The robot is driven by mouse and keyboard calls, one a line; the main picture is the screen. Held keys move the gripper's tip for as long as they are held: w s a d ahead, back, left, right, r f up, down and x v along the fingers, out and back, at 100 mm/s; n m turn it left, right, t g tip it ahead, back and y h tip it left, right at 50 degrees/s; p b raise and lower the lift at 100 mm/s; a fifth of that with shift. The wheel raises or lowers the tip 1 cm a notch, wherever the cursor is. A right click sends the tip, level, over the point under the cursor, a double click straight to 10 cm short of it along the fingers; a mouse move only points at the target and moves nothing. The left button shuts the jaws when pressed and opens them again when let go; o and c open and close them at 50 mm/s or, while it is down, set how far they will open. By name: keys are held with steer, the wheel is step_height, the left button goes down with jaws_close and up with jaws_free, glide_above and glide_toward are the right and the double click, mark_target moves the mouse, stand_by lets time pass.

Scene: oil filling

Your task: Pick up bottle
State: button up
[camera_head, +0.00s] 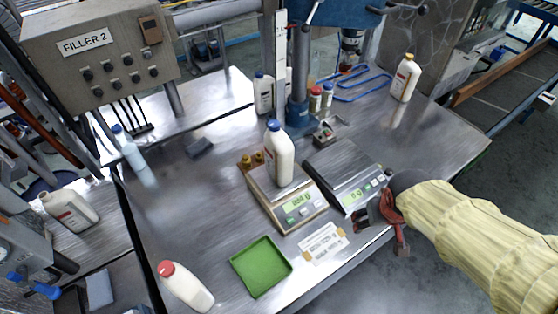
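Several bottles are in view. A white bottle with a blue cap (280,160) stands upright on the left scale (283,203). A white bottle with a red cap (186,287) stands at the front left of the metal table. Another white bottle (405,80) stands at the back right, and a blue-capped one (263,95) stands behind, left of the blue column. My gripper (381,226) is at the table's front edge, just in front of the right scale. Its fingers look spread apart with nothing between them. It is apart from every bottle.
The right scale (346,173) has an empty plate. A green tray (261,266) and a paper label (323,243) lie in front. The blue drill-like column (298,80) stands at the back. Small red-topped containers (315,98) stand beside it. The left-middle table is mostly clear.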

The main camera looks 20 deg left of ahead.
mark_target(288, 152)
steer(key=w+a+f+n+t+y, duration=0.35)
steer(key=w+a+f, duration=0.45)
steer(key=w+a, duration=0.55)
steer(key=a+r+y, duration=0.2)
steer(key=a, duration=0.2)
steer(key=w+a+r+n+t+y, duration=0.1)
steer(key=a+r+y, duration=0.2)
steer(key=a, duration=0.1)
steer(key=a+r+n+y, duration=0.1)
steer(key=a+r+y, duration=0.1)
steer(key=a+r, duration=0.1)
steer(key=shift+w+a+r+n, duration=0.15)
steer(key=shift+w+a, duration=0.05)
steer(key=shift+a, duration=0.25)
steer(key=shift+w+a+r+n, duration=0.1)
steer(key=shift+w+a, duration=0.1)
steer(key=shift+a, duration=0.25)
steer(key=shift+t+y, duration=0.25)
steer(key=shift+b+x, duration=1.35)
steer(key=shift+x, duration=2.5)
steer(key=shift+w+d+r, duration=0.1)
steer(key=shift+r, duration=0.1)
steer(key=shift+c, duration=0.8)
jaws_close()
